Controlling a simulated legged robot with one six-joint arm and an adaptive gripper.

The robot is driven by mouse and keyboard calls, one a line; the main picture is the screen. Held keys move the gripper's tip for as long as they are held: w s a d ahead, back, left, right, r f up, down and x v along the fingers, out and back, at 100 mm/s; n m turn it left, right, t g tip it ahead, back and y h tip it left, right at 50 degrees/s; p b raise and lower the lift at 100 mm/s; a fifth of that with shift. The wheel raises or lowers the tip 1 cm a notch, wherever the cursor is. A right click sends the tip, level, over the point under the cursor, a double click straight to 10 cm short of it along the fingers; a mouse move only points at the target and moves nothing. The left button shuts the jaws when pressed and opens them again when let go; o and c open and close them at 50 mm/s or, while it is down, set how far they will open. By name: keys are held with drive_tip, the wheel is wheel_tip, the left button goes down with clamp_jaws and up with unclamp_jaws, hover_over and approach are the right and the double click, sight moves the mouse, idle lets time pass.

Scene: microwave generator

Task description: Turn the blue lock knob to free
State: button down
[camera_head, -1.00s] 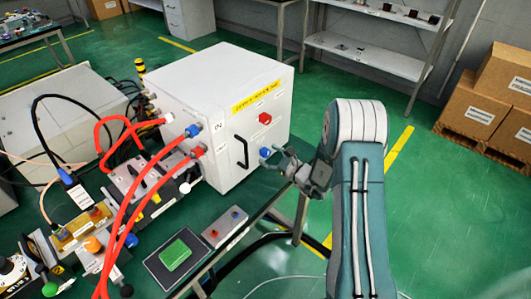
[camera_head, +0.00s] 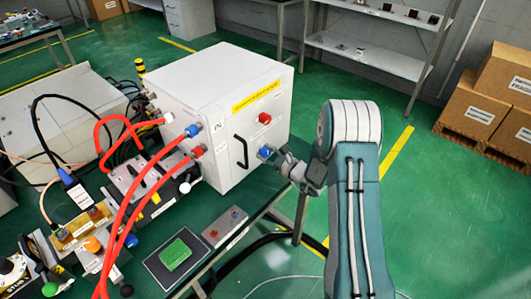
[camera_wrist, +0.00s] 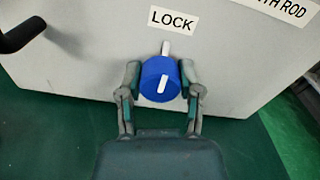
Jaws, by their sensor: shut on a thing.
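The blue lock knob (camera_wrist: 152,82) sits on the front face of the white cabinet, under a label reading LOCK (camera_wrist: 173,20). White marks on the knob and just above it are roughly in line, close to upright. My gripper (camera_wrist: 161,90) has one finger on each side of the knob and is shut on it. In the head view the knob (camera_head: 265,152) shows at the lower right of the cabinet face, with my gripper (camera_head: 278,157) at it from the right. The exact finger contact is hard to see there.
The white cabinet (camera_head: 205,85) has a black handle (camera_head: 241,152) left of the knob and a red knob (camera_head: 265,118) above it. Red hoses (camera_head: 140,205) run to its left side. A black pad with a green block (camera_head: 175,253) lies on the bench below.

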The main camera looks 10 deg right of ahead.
drive_tip(key=n, duration=0.8)
drive_tip(key=shift+a+n, duration=0.1)
drive_tip(key=shift+n, duration=0.2)
drive_tip(key=n, duration=0.5)
drive_tip(key=shift+s+f, duration=0.1)
drive_tip(key=shift+f, duration=0.1)
drive_tip(key=shift+f+n, duration=0.15)
drive_tip(key=shift+n, duration=1.85)
drive_tip(key=shift+s+f, duration=0.1)
drive_tip(key=shift+c, duration=1.3)
unclamp_jaws()
drive_tip(key=shift+a, duration=0.1)
